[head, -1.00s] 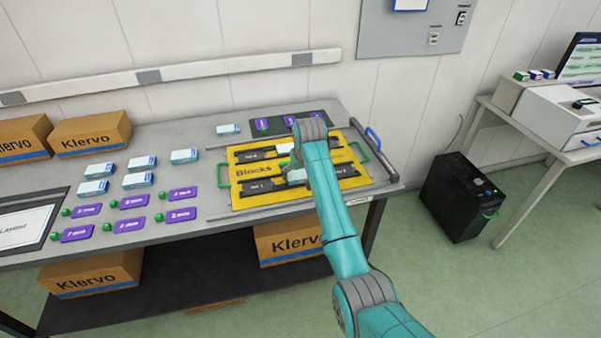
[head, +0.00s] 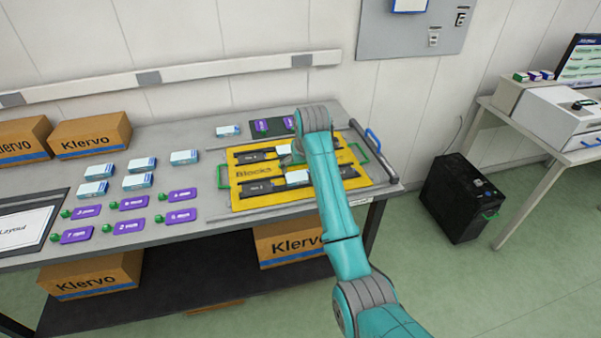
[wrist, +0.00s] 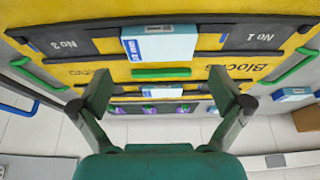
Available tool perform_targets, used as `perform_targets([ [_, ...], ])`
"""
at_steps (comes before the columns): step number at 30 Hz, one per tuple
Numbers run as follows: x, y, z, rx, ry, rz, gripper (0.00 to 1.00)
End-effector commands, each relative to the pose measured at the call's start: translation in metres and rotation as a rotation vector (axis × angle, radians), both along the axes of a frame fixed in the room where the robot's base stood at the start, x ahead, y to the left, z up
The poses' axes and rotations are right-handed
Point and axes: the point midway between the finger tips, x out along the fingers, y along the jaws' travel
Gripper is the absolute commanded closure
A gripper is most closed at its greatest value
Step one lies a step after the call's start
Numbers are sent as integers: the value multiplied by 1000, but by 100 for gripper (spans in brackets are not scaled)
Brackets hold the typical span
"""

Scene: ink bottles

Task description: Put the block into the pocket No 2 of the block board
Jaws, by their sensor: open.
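The yellow block board (head: 240,200) lies on the workbench with dark strips in two rows. A white and blue block (head: 297,177) sits in the front row, right of a left-hand label; it also shows in the wrist view (wrist: 160,45), between the No 3 and No 1 labels. Another pale block (head: 284,149) shows in the back row, partly covered by my arm. I cannot read a No 2 label clearly. My gripper (wrist: 161,86) is open, its fingers apart with no block between them; the block lies beyond the fingertips. My arm hides the gripper in the head view.
Green handles (head: 358,152) stand at the board's sides. A dark mat with purple cards (head: 262,126) lies behind it. Several white-blue boxes (head: 142,163) and purple cards (head: 182,194) lie to the left. A metal rail with a blue handle (head: 373,137) is at the right.

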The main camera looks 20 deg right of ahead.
Motion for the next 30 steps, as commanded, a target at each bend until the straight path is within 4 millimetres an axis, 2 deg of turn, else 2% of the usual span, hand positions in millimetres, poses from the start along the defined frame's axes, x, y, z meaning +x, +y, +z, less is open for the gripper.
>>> perform_targets([
  [1,-3,0,11,0,-4,0,0],
  [6,-15,0,40,0,-3,0,0],
  [12,-24,0,59,0,-1,0,0],
  [30,-27,0,64,0,1,0,0],
])
